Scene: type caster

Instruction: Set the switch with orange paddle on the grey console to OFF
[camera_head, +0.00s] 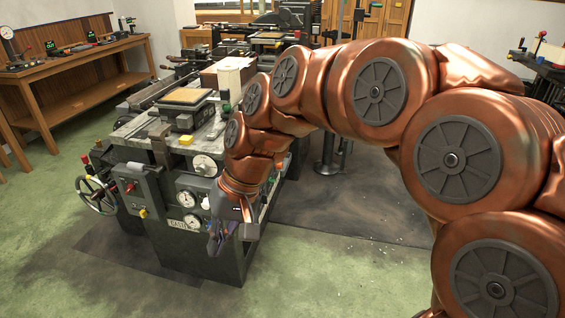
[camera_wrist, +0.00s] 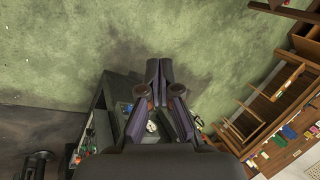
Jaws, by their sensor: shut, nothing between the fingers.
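The grey caster machine (camera_head: 215,255) stands left of centre in the head view, with gauges (camera_head: 187,198) on its front. A grey box (camera_head: 137,188) on its front left carries small red and yellow controls; I cannot tell whether this is the console. I cannot make out a switch with an orange paddle. My gripper (camera_head: 218,245) is shut and empty, pointing down in front of the gauge panel, and hides part of it. In the wrist view my gripper (camera_wrist: 159,70) has its fingertips together, over the floor, with part of the dark machine (camera_wrist: 98,103) behind and below them.
A handwheel (camera_head: 97,195) juts out at the machine's left. A wooden bench (camera_head: 75,75) with instruments stands at the far left. My copper arm fills the right of the head view.

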